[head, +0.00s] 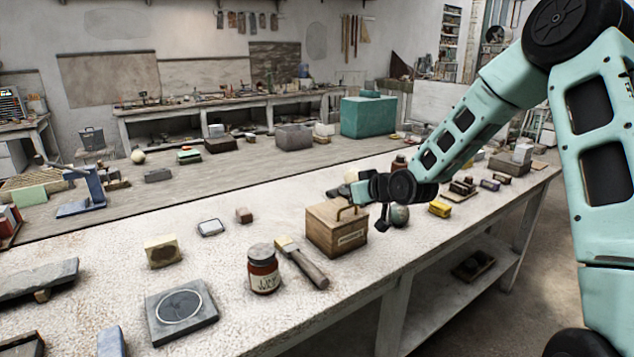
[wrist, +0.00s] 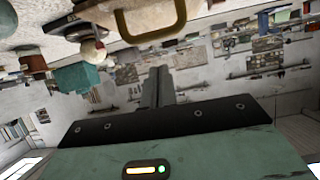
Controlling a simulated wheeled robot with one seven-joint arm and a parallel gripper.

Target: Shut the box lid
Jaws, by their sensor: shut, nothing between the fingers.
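A small wooden box (head: 333,236) with a pale label on its front stands on the long workbench. Its lid (head: 325,212) looks flat on top, with a curved brass handle (head: 349,210); I cannot tell whether a small gap is left. My gripper (head: 383,226) is at the right side of the box, close to it, and partly dark against the bench. In the wrist view my gripper (wrist: 158,82) has its fingers together and empty. The brass handle (wrist: 150,37) and a piece of the wooden lid (wrist: 130,12) show beyond the fingers at the top.
The bench's front edge is near.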

